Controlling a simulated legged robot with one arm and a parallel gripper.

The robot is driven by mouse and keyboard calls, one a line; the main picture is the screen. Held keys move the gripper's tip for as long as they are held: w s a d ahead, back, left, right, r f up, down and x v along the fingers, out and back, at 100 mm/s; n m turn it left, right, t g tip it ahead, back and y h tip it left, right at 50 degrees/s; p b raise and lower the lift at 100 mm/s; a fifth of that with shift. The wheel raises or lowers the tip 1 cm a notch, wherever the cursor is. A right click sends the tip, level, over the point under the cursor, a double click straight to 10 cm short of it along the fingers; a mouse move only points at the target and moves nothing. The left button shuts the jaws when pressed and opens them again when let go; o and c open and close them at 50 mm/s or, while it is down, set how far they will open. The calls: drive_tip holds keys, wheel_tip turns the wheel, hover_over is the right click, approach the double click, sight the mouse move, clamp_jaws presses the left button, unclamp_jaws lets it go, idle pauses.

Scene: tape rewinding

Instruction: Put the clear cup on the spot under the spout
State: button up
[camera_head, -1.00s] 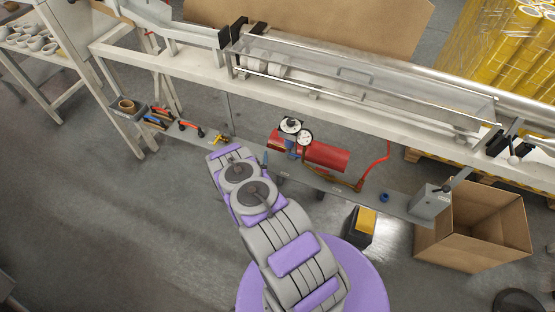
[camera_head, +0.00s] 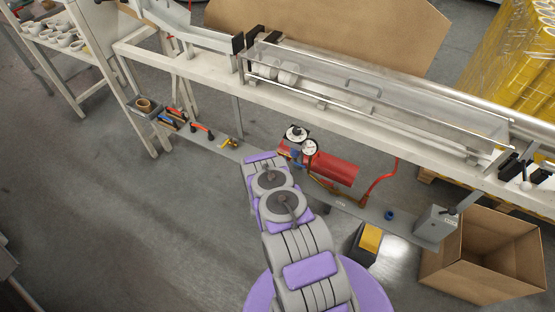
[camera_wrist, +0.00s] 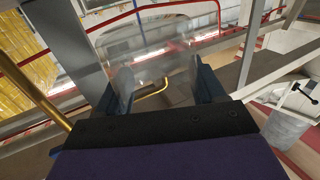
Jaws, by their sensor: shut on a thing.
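In the wrist view, my gripper (camera_wrist: 157,90) is shut on a clear cup (camera_wrist: 150,50). The cup is transparent and shows between the two dark blue fingers, with the background visible through it. In the head view, my purple and grey arm reaches up toward the low shelf under the machine frame. There the gripper and cup are hidden behind the arm. I cannot make out the spout or the spot under it with certainty in either view.
A low grey shelf (camera_head: 375,212) carries a red cylinder with gauges (camera_head: 332,168), yellow and red-handled parts, and a grey box (camera_head: 434,224). A cardboard box (camera_head: 482,255) stands at right. A yellow-topped black box (camera_head: 369,239) stands before the shelf. Floor at left is clear.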

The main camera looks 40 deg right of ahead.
drive_tip(key=x, duration=0.3)
drive_tip(key=shift+w+b, duration=0.15)
drive_tip(key=shift+b, duration=0.15)
drive_tip(key=shift+w+d+r, duration=0.1)
drive_tip(key=shift+w+d, duration=0.2)
drive_tip(key=shift+w, duration=0.25)
drive_tip(key=f, duration=0.1)
drive_tip(key=f+b, duration=0.2)
drive_tip(key=f, duration=0.1)
drive_tip(key=shift+w+d, duration=0.1)
drive_tip(key=shift+d, duration=0.25)
drive_tip(key=o, duration=1)
drive_tip(key=shift+a+r, duration=0.15)
